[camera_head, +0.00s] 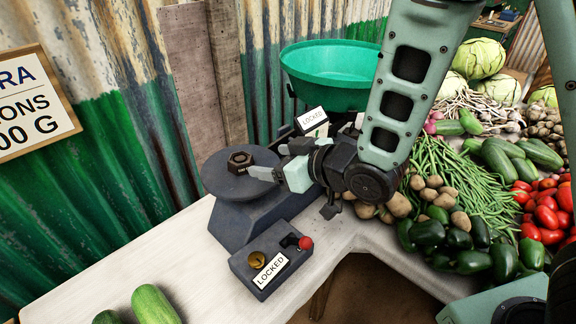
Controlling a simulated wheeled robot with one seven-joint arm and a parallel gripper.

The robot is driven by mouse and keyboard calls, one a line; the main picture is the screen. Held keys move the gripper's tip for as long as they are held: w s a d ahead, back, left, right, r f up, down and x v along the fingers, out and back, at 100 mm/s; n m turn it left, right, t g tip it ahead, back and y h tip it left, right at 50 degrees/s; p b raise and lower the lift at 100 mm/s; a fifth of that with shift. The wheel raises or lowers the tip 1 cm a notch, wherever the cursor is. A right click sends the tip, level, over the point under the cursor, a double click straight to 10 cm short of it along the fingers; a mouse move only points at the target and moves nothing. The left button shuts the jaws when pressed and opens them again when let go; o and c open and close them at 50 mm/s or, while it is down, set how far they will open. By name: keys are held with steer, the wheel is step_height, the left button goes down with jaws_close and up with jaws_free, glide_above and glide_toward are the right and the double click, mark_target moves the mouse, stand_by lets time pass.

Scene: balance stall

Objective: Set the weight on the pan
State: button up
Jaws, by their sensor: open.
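A dark brown hexagonal weight (240,160) rests near the middle of a round dark grey pan (222,185) on the scale's grey base (240,222). A larger green pan (330,62) stands behind, and its inside looks empty. My gripper (267,162) is open, just to the right of the weight at the pan's right edge. A visible gap separates the fingers from the weight. My wrist and forearm hide part of the scale's middle and the green pan's right side.
A grey control box (271,259) with a "LOCKED" label, brass knob and red-tipped lever stands in front. A second "LOCKED" sign (313,119) is behind my gripper. Vegetables crowd the right; cucumbers (153,305) lie front left. The white counter (150,262) is clear at left.

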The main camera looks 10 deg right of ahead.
steer(key=s+d+r+g+h, duration=0.1)
steer(key=s+d+g+h, duration=0.1)
steer(key=s, duration=0.5)
steer(key=s+d+r+g+h, duration=0.1)
steer(key=s+d+g+h, duration=0.1)
steer(key=s+g, duration=0.3)
steer(key=s+d+r+g+h, duration=0.1)
steer(key=s+d+g+h, duration=0.1)
steer(key=s, duration=0.8)
steer(key=shift+s+d+g+h, duration=0.4)
steer(key=shift+g+h, duration=0.3)
steer(key=shift+h, duration=0.4)
